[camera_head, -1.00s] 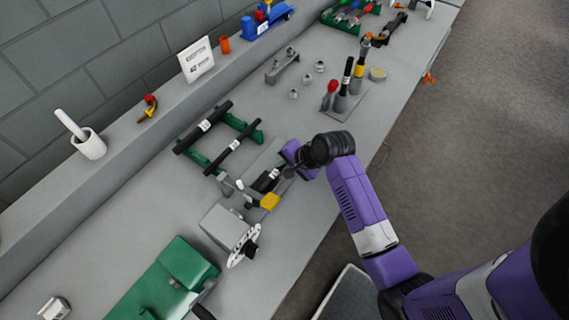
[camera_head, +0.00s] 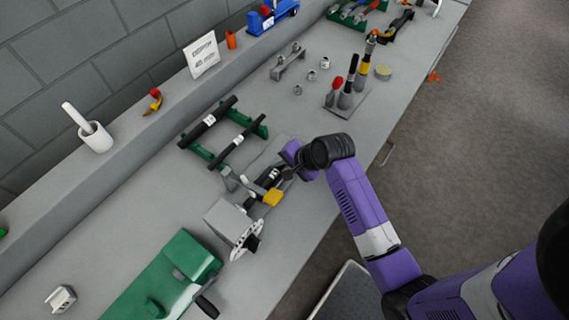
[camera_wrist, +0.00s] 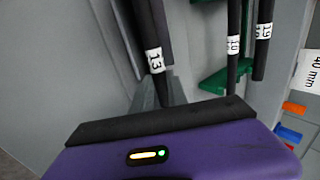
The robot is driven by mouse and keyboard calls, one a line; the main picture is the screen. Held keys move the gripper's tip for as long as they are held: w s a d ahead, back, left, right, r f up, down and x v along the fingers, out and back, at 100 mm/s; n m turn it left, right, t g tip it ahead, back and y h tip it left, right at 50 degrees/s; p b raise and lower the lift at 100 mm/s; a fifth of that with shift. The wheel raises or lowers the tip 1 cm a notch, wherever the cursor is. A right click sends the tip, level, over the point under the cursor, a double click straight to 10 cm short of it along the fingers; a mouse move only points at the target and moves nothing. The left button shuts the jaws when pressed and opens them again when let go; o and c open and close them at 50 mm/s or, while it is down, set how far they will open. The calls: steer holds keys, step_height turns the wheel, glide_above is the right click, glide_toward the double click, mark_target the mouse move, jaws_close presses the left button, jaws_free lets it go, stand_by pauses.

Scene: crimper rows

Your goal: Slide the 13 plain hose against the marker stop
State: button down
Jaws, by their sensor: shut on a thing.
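The plain black hose marked 13 (camera_wrist: 154,62) runs down between my gripper's fingers in the wrist view. In the head view the hose (camera_head: 268,178) lies at the grey fixture, partly hidden by my wrist. My gripper (camera_head: 287,174) is shut on it; the fingertips are hard to make out.
Hoses marked 10 (camera_wrist: 233,46) and 19 (camera_wrist: 262,32) lie on a green rack (camera_head: 258,131). A grey machine with a dial (camera_head: 226,219) and a green box (camera_head: 160,282) stand nearer. A tool holder (camera_head: 345,103) stands farther along the bench.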

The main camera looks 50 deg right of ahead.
steer(key=shift+a, duration=0.6)
steer(key=shift+a+f+p, duration=0.1)
steer(key=shift+a+p, duration=0.2)
steer(key=shift+a, duration=0.05)
steer(key=shift+s+a, duration=0.1)
steer(key=shift+a, duration=0.2)
steer(key=c, duration=1.2)
jaws_free()
steer(key=shift+c, duration=0.2)
steer(key=shift+f, duration=0.1)
steer(key=d+v, duration=0.2)
steer(key=v, duration=0.6)
steer(key=shift+r+b, duration=0.25)
steer(key=shift+b, duration=0.05)
steer(key=shift+w, duration=0.25)
